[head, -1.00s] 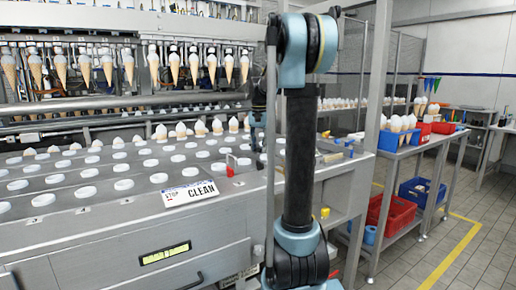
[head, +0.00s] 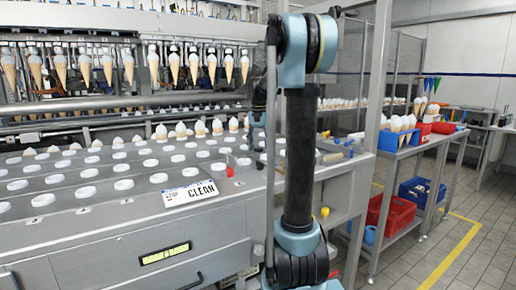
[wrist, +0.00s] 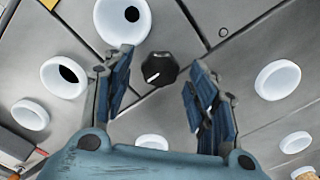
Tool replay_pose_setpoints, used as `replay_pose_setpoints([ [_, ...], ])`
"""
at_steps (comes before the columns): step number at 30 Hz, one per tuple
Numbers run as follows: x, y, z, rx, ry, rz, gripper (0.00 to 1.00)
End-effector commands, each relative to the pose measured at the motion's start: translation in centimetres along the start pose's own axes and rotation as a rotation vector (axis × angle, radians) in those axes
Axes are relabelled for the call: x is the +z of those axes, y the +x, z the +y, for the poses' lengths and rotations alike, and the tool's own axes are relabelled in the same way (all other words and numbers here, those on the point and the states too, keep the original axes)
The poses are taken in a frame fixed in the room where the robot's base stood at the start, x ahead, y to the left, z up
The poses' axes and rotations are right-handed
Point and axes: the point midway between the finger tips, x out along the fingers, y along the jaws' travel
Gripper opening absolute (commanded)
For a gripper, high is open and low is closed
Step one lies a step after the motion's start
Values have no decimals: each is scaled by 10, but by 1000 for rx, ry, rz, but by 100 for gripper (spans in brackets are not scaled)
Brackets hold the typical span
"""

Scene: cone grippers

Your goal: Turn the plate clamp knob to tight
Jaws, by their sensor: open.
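The plate clamp knob (wrist: 159,70) is a round black knob with a white pointer line, seen in the wrist view on the grey metal plate. Its pointer slants towards the lower left. My gripper (wrist: 162,62) is open, with one blue-padded finger on each side of the knob and a gap to it on both sides. Nothing is held. In the head view my gripper is partly visible behind my arm at the machine's right end, and I cannot make out the knob there.
White ring-shaped cups (wrist: 122,20) surround the knob on the plate. In the head view, a CLEAN sign (head: 190,193) lies at the plate's front edge and a red-handled part (head: 229,170) stands near it. Cones (head: 174,68) hang above the back.

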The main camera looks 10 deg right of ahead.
Motion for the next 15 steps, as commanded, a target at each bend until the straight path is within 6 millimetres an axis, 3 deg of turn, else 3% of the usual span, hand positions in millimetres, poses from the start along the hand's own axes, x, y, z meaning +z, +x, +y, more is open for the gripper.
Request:
replay_pose_setpoints([
  [5,0,-13,0,0,0,0,53],
  [15,-1,-74,0,0,0,-1,53],
])
